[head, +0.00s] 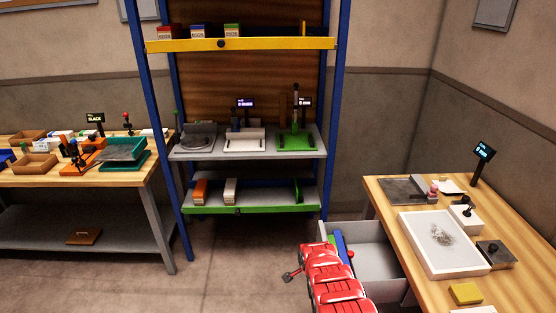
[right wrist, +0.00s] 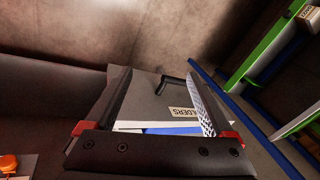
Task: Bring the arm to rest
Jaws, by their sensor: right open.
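My right arm (head: 330,277) is the red one at the bottom right of the head view, in front of an open grey drawer (head: 375,255). Its gripper is hidden or not clear there. In the right wrist view my right gripper (right wrist: 158,75) is open, with nothing seen held between its fingers. Beyond the fingers is a grey panel (right wrist: 150,95) with a partly hidden label (right wrist: 186,113) ending in "LDERS". A dark handle (right wrist: 174,82) shows between the fingertips; I cannot tell whether they touch it. My left gripper is not in view.
A wooden table (head: 405,240) at right carries a white tray (head: 410,247) and small items. A blue-posted shelf rack (head: 250,153) stands at the back and a cluttered workbench (head: 130,178) at left. Blue and green items (head: 340,242) are in the drawer. Floor at centre-left is clear.

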